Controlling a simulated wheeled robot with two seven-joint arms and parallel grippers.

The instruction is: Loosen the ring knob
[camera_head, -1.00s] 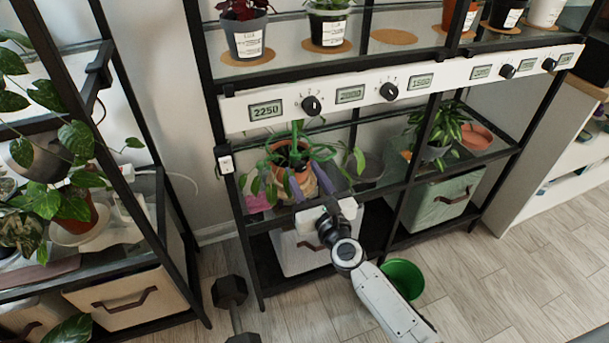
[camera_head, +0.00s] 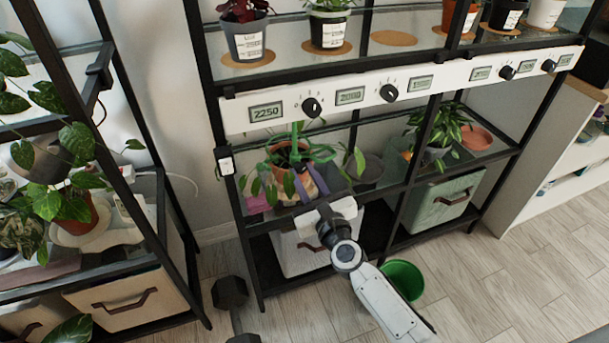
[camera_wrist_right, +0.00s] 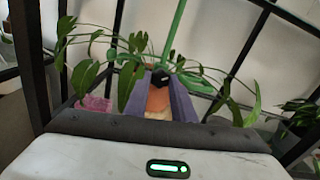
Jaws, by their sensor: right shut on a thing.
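The ring knob (camera_wrist_right: 160,75) is a small black piece on a green stake (camera_wrist_right: 174,40) above a terracotta pot (camera_wrist_right: 158,100), as the right wrist view shows. In the head view the pot (camera_head: 283,150) and its trailing plant stand on the middle shelf; the knob is too small and covered to make out there. My right gripper (camera_wrist_right: 158,84) has its two purple fingers on either side of the knob and is shut on it. In the head view this gripper (camera_head: 305,172) reaches up to the front of the pot. My left gripper is not in view.
A white panel (camera_head: 240,113) with dials and displays runs above the plant. A black shelf post (camera_head: 403,190) stands to its right. Another plant (camera_head: 436,130) is further right. A green bucket (camera_head: 405,276) and a dumbbell (camera_head: 230,292) are on the floor.

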